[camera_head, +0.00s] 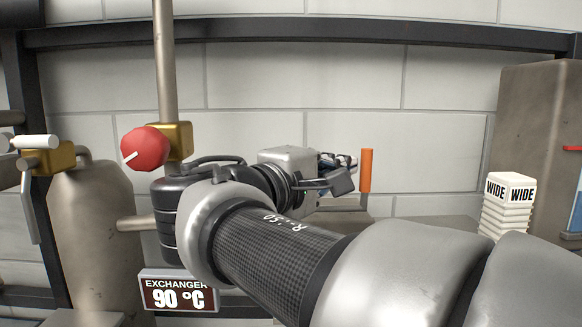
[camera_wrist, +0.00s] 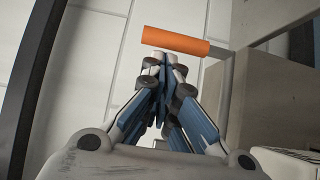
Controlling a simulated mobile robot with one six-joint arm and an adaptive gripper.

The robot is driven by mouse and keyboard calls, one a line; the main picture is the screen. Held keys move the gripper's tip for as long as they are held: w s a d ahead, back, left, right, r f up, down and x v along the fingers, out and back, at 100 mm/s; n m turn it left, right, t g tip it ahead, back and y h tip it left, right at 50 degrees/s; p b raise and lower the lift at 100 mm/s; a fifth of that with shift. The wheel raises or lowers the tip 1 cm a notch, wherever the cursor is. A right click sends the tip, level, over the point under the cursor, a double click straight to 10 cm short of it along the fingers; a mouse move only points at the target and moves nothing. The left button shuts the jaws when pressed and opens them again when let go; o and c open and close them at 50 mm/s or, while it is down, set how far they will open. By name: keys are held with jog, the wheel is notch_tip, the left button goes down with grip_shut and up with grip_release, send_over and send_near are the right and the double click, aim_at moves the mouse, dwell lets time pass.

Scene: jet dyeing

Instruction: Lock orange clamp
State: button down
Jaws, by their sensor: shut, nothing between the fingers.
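The orange clamp handle (camera_head: 366,170) stands upright in the head view, just right of my gripper (camera_head: 345,165). A metal bar shows at the foot of the handle, partly hidden by my arm. In the wrist view the orange handle (camera_wrist: 176,41) lies across the picture just beyond the fingertips, with a grey metal rod at its right end. My gripper (camera_wrist: 165,58) is shut with nothing between the fingers. The fingertips are close to the handle; I cannot tell whether they touch it. The rest of the clamp is hidden behind my arm.
A red knob (camera_head: 145,148) on a brass valve and pipe stands left of my arm. An "EXCHANGER 90 °C" sign (camera_head: 178,293) is below it. A stacked white block marked "WIDE" (camera_head: 508,205) and a brown cabinet (camera_head: 540,130) stand at right. A tiled wall is behind.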

jog(key=shift+x, duration=1.25)
jog(key=shift+s+a+f+b, duration=0.1)
jog(key=shift+a+f+b, duration=0.05)
jog(key=shift+b, duration=0.35)
